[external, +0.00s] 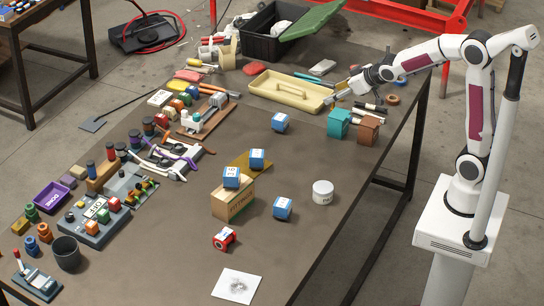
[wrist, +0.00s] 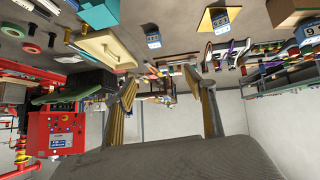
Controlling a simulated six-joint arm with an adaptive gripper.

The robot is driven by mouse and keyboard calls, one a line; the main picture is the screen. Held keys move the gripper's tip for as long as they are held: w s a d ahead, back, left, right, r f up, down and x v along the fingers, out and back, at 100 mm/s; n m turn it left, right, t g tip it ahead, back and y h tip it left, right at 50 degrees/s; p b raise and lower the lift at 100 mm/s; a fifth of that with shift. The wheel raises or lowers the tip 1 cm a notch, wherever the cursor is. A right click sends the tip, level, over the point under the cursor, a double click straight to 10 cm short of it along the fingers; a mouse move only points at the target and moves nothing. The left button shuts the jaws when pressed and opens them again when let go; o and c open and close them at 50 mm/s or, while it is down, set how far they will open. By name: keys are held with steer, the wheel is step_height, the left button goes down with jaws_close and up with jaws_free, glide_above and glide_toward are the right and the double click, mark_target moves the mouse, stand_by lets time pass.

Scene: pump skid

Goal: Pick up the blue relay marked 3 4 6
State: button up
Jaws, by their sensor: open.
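Several blue relays with white label faces show in the external view. One (external: 280,122) stands alone on the bench, one (external: 257,158) is on a mustard-coloured pad, one (external: 231,176) is on top of a cardboard box, and one (external: 283,208) stands right of the box. Their markings are too small to read surely, so I cannot tell which bears 3 4 6. The wrist view, upside down, shows a lone blue relay (wrist: 153,41) and one by the pad (wrist: 221,19). My gripper (external: 342,90) is open and empty above the bench's far right edge, away from the relays.
A cream tray (external: 262,92) lies near my gripper. A teal block (external: 338,123) and a brown block (external: 368,130) stand at the right edge. A white jar (external: 323,192) and a red relay (external: 224,239) are nearer. The left side is cluttered; the bench's middle has free room.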

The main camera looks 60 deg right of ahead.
steer(key=w+d+f+t, duration=0.2)
steer(key=w+d+f, duration=0.2)
steer(key=w+f, duration=0.65)
steer(key=t+y, duration=0.2)
glide_toward(284, 118)
steer(key=w, duration=0.1)
steer(key=w+f, duration=0.1)
steer(key=w, duration=0.1)
steer(key=shift+w+f+n, duration=0.25)
steer(key=shift+w+n, duration=0.05)
steer(key=shift+w, duration=0.05)
steer(key=shift+x, duration=1.3)
steer(key=shift+x, duration=2.6)
steer(key=shift+c, duration=0.4)
steer(key=c, duration=1.2)
